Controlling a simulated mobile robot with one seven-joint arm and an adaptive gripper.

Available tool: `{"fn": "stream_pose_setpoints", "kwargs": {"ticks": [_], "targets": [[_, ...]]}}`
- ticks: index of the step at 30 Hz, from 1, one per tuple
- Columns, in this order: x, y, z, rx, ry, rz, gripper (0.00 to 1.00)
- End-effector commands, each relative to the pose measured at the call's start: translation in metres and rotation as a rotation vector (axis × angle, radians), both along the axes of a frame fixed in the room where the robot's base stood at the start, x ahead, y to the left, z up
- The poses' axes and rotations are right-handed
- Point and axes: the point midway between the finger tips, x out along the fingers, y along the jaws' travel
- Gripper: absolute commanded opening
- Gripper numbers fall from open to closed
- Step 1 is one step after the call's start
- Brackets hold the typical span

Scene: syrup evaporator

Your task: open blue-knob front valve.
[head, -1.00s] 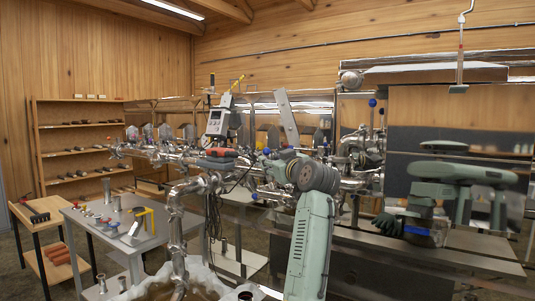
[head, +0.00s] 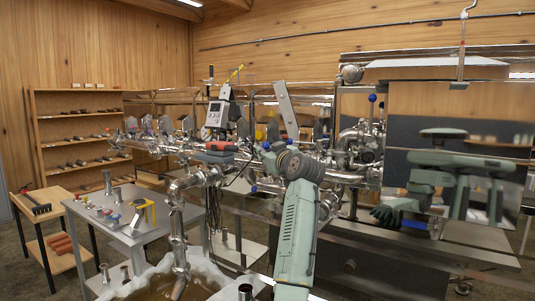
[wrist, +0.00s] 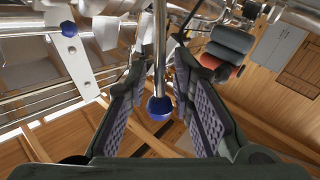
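A blue knob (wrist: 158,108) on a metal rod shows in the wrist view, between the two fingers of my gripper (wrist: 160,68). The fingers are open, and gaps show on both sides of the knob. A second blue knob (wrist: 68,28) sits on a white plate at the upper left of that view. In the head view, my green arm reaches up to the steel pipework (head: 205,178), and my gripper is mostly hidden behind my arm. Small blue knobs show there by my arm (head: 266,146) and higher at the right (head: 372,98). I cannot tell which is the one between my fingers.
A grey control box (head: 216,114) and red-and-grey blocks (head: 216,152) are close to my arm. A metal table (head: 150,229) with small parts stands at the left. A steel evaporator bench (head: 460,245) fills the right. Floor shows at the far left.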

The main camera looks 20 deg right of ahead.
Motion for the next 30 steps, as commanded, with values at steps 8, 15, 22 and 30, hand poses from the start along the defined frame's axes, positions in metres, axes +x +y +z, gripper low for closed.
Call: {"fn": "stream_pose_setpoints", "kwargs": {"ticks": [8, 15, 22, 30], "targets": [[-0.0004, -0.0009, 0.0003, 0.0, -0.001, -0.002, 0.01], [-0.0007, -0.0017, 0.0007, 0.001, -0.002, -0.003, 0.0], [-0.001, -0.0025, 0.001, 0.002, -0.002, -0.005, 0.0], [-0.0011, -0.003, 0.0013, 0.002, -0.002, -0.006, 0.0]]}}
